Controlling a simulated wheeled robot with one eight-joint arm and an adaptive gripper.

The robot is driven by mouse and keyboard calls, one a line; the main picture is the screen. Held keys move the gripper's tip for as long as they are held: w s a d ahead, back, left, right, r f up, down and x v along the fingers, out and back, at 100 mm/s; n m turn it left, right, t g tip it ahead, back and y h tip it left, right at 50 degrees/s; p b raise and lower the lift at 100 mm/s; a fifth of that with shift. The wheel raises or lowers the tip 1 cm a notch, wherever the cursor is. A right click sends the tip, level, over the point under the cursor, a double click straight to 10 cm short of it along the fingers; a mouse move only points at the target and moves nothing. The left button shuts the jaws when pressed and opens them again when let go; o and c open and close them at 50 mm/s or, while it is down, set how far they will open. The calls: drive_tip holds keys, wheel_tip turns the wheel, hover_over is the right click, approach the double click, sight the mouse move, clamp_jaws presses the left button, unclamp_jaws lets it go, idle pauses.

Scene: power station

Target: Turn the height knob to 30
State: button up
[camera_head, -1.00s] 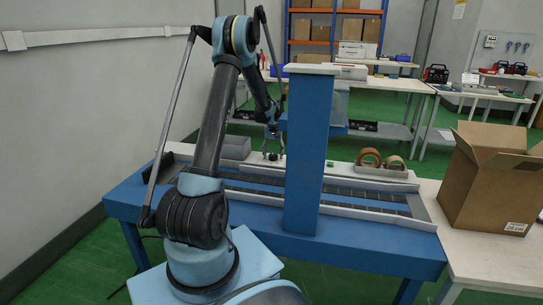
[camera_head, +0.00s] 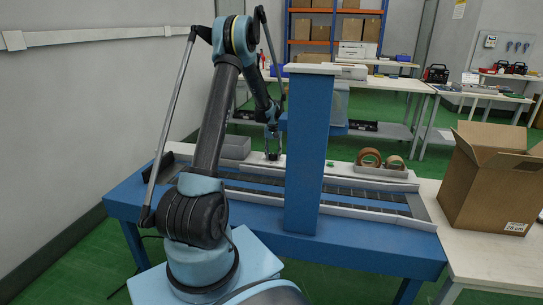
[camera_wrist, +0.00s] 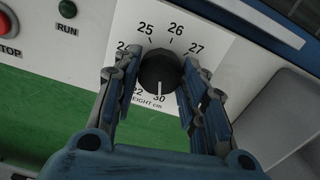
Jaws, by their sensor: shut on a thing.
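The height knob (camera_wrist: 160,73) is a round black knob on a white dial plate (camera_wrist: 213,46) in the wrist view. Its white pointer mark faces down in the picture, at or very near the 30 label. Labels 25, 26 and 27 show along the top; 22 and part of 24 show at the left. "HEIGHT cm" is printed below and partly covered by a finger. My gripper (camera_wrist: 162,78) has a finger on each side of the knob and is shut on it. In the head view my gripper (camera_head: 273,151) is over the panel behind the blue machine frame.
In the wrist view, a green RUN button (camera_wrist: 67,9) and a red STOP button (camera_wrist: 7,24) sit left of the dial. In the head view, a blue column (camera_head: 307,150) stands close right of my gripper. Tape rolls (camera_head: 370,158) and an open cardboard box (camera_head: 490,180) are farther right.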

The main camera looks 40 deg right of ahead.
sight(273, 155)
drive_tip(key=o, duration=1.1)
drive_tip(key=shift+c, duration=0.2)
drive_tip(key=shift+r, duration=0.1)
wheel_tip(273, 155, up, 12)
